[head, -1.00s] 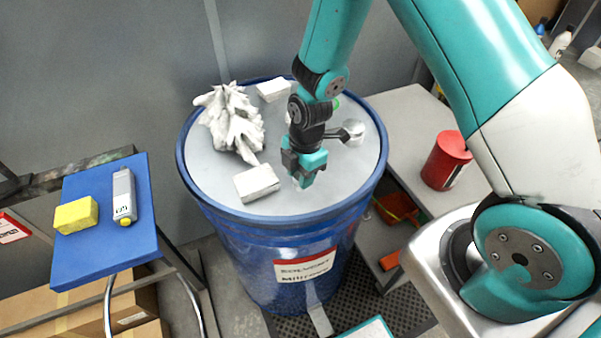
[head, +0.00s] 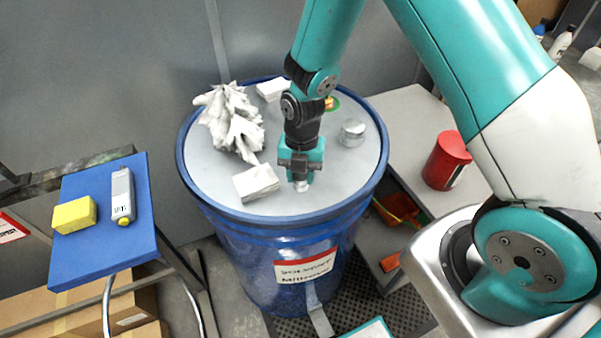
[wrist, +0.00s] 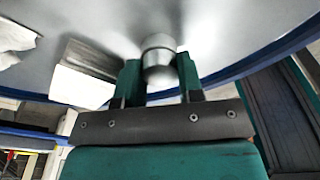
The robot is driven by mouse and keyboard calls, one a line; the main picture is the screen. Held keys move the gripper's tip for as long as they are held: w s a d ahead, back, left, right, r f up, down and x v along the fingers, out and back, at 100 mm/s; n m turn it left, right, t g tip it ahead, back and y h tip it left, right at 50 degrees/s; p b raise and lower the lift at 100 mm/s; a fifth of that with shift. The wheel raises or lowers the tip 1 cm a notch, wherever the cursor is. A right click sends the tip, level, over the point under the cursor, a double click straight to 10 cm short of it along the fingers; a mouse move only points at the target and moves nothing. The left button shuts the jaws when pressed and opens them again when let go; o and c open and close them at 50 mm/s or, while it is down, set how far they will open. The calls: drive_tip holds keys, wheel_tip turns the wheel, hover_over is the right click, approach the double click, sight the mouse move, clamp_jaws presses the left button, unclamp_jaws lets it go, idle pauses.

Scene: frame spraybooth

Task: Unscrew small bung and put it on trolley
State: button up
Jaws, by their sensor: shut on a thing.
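The small bung (head: 300,186) is a short silver cylinder near the front of the pale lid of a blue drum (head: 230,238). My gripper (head: 300,174) points down and is shut on it. In the wrist view the small bung (wrist: 159,52) sits between the two green jaws (wrist: 158,75). I cannot tell whether it is still seated in the lid or just clear of it. A larger silver bung (head: 352,133) stands at the lid's right. A blue-topped stand (head: 85,255) is at the left and a grey two-level unit (head: 405,115) at the right; which is the trolley is unclear.
A crumpled white heap (head: 235,125) and white blocks (head: 256,183) lie on the lid, left of my gripper.

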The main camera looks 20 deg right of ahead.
drive_tip(key=n, duration=0.4)
drive_tip(key=shift+n+h, duration=0.3)
drive_tip(key=o, duration=0.6)
